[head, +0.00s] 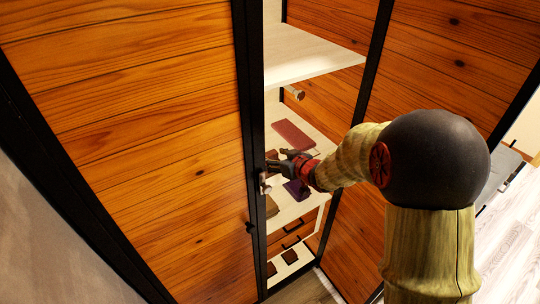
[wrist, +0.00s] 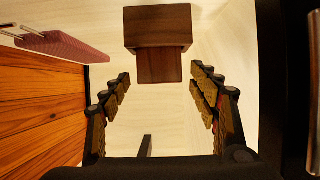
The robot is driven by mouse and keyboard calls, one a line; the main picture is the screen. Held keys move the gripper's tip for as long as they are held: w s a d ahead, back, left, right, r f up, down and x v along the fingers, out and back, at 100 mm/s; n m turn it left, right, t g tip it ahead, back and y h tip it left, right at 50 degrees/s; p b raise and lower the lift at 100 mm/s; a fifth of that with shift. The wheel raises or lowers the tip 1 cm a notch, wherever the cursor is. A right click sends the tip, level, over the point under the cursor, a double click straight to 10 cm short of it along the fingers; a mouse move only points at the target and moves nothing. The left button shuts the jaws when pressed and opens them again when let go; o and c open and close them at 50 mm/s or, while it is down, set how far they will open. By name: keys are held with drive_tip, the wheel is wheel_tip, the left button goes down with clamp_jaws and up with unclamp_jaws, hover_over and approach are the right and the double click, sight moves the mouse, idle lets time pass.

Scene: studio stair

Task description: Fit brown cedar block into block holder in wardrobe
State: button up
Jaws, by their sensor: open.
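In the wrist view a wide dark-brown wooden piece, which looks like the block holder (wrist: 158,22), is on a pale shelf at the top middle. A narrower brown block (wrist: 159,67), seemingly the cedar block, sticks out of its near side; how deep it sits is hidden. My gripper (wrist: 160,86) is open and empty, its fingers either side of and just short of the block's near end. In the head view my gripper (head: 279,165) reaches into the open wardrobe at a middle shelf. A small brown piece shows at its tips, partly hidden.
Another brown piece (head: 272,207) is near the front left. The wardrobe's dark post (head: 248,130) stands close left of my gripper. A shelf (head: 310,55) is above.

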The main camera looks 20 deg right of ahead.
drive_tip(key=s+d+r+m+g+h+p, duration=0.1)
drive_tip(key=s+d+r+m+h, duration=0.2)
drive_tip(key=s+r, duration=0.45)
drive_tip(key=s+d+r+h, duration=0.3)
drive_tip(key=s+d+r, duration=0.25)
drive_tip(key=s, duration=0.35)
drive_tip(key=s+a+g+y, duration=0.1)
drive_tip(key=s+a, duration=0.3)
drive_tip(key=s, duration=0.7)
drive_tip(key=s+a+r+g+y, duration=0.1)
drive_tip(key=s+a+g, duration=0.3)
drive_tip(key=s, duration=0.7)
drive_tip(key=shift+a+m+g, duration=0.3)
drive_tip(key=shift+a, duration=0.4)
drive_tip(key=shift+f, duration=0.1)
wheel_tip(320, 180, down, 10)
drive_tip(key=b, duration=0.9)
drive_tip(key=shift+b, duration=0.3)
